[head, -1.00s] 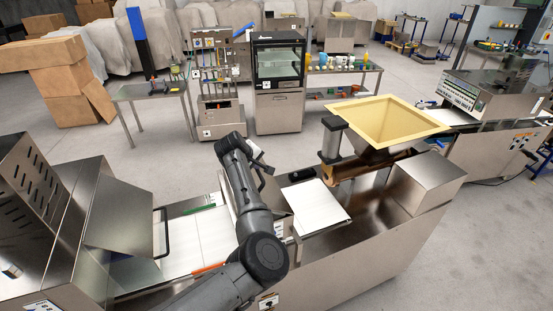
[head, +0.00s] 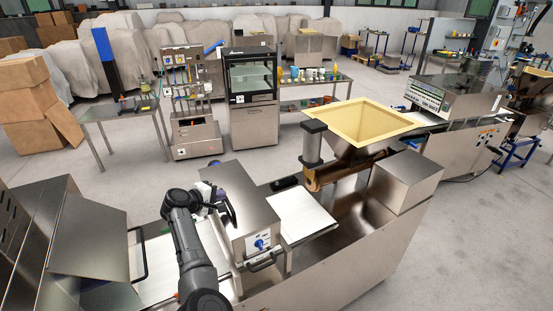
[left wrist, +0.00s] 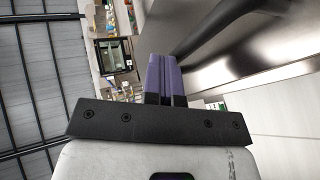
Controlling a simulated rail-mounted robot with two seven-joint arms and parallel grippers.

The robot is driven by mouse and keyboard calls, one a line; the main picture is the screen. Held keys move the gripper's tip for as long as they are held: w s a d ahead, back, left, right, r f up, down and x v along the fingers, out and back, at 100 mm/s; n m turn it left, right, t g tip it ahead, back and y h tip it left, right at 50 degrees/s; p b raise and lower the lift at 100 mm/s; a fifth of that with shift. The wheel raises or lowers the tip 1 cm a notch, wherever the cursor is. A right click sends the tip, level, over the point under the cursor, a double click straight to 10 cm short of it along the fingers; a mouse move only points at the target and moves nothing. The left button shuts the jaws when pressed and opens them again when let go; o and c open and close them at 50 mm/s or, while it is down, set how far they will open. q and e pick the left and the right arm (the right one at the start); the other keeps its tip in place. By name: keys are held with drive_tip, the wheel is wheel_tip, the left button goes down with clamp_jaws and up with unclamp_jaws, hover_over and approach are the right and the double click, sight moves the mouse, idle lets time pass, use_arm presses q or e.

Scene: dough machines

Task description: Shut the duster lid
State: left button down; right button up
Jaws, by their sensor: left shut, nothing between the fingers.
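The duster is a steel box with a blue knob (head: 260,244) on its front, at the middle of the line in the head view. Its lid (head: 243,195) shows as a smooth steel panel over the top, sloping toward the front. I cannot tell whether it is fully down. A dark curved handle (head: 231,210) is at its left edge. My left gripper (head: 210,196) is beside that edge, partly hidden by its own arm. In the left wrist view its purple fingers (left wrist: 164,62) are together and empty, with a dark curved bar (left wrist: 214,32) and shiny steel close by.
A white belt (head: 302,215) lies right of the duster, then a cream hopper (head: 360,124) over a copper-coloured roller (head: 325,176). On the left stands a steel machine with a sloping cover (head: 90,238).

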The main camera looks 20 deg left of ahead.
use_arm(q)
drive_tip(key=shift+r, duration=0.15)
drive_tip(key=w+r+p+v, duration=0.1)
drive_tip(key=r+p+v, duration=0.1)
drive_tip(key=v, duration=1)
idle(0.3)
drive_tip(key=shift+a, duration=0.15)
